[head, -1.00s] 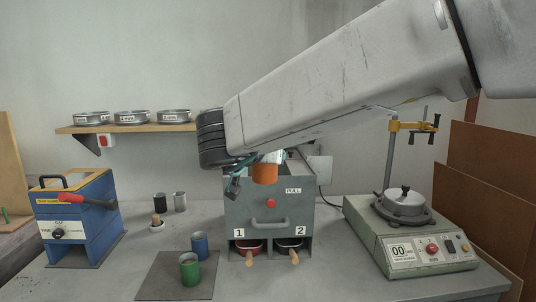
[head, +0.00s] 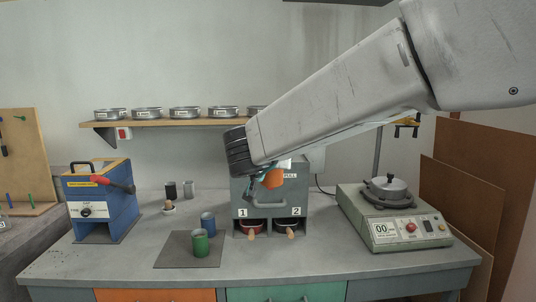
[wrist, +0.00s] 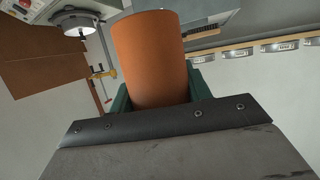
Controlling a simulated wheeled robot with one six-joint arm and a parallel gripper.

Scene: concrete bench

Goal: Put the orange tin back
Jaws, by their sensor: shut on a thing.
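The orange tin (head: 274,179) is held up in front of the grey box with the PULL label, above the bench. In the wrist view the orange tin (wrist: 150,58) stands out between the green fingers. My gripper (head: 258,184) is shut on it; my arm hides part of the gripper in the head view. A black tin (head: 171,190) and a light grey tin (head: 188,189) stand farther back.
The grey box (head: 268,207) has two numbered bays with wooden-handled pans. A blue machine (head: 100,205) stands left and a green-grey scale-like device (head: 393,222) right. A shelf (head: 178,123) with several sieves is behind.

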